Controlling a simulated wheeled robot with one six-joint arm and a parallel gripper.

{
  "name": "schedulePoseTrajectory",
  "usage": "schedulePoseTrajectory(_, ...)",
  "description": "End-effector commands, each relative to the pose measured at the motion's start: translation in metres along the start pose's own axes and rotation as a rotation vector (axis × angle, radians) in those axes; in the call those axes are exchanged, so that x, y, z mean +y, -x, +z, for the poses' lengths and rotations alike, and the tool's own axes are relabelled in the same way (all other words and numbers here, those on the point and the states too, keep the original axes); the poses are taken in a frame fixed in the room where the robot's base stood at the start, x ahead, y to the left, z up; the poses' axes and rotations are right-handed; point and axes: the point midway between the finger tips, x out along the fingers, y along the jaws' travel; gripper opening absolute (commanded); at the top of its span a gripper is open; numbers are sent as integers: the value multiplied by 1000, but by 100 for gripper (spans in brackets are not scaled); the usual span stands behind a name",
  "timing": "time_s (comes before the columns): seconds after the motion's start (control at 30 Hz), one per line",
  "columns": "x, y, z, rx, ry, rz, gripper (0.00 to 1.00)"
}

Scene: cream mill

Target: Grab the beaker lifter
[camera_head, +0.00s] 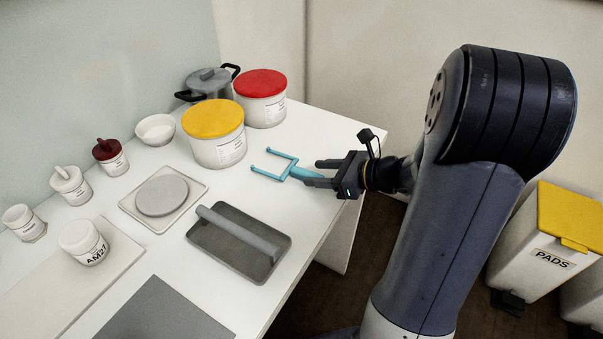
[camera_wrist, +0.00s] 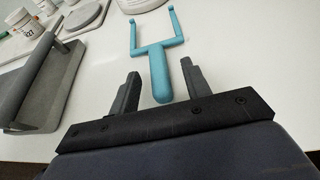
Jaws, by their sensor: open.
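The beaker lifter (camera_head: 289,168) is a light blue two-pronged fork with a thick rounded handle. It lies on the white table near its right edge, prongs pointing left, away from my gripper. My gripper (camera_head: 318,173) is open at the handle end. In the wrist view the lifter (camera_wrist: 158,65) points away from me, and its handle end lies between the two open fingers of my gripper (camera_wrist: 160,85). Gaps show on both sides of the handle, so the fingers appear apart from it. How high the fingers are above the table is hard to tell.
The white table (camera_head: 330,137) holds a yellow-lidded tub (camera_head: 218,150), a red-lidded tub (camera_head: 262,105) and a grey pot (camera_head: 209,84) behind the lifter. A grey tray (camera_head: 233,256) with a roller-like bar is in front. Table space around the lifter is clear.

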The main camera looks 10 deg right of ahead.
Motion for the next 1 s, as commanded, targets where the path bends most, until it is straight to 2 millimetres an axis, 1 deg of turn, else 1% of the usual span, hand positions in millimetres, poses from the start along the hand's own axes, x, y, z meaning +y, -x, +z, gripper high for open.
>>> schedulePoseTrajectory(0.03,2,-8,2,0,0,5,45)
schedulePoseTrajectory(0.13,4,-21,6,0,0,5,45)
schedulePoseTrajectory(0.23,3,-33,4,0,-2,4,45)
schedulePoseTrajectory(0.37,3,-39,4,0,0,1,45)
schedulePoseTrajectory(0.57,2,-40,4,0,0,0,45)
schedulePoseTrajectory(0.67,2,-39,4,0,0,0,39)
schedulePoseTrajectory(1.0,2,-39,4,0,0,0,11)
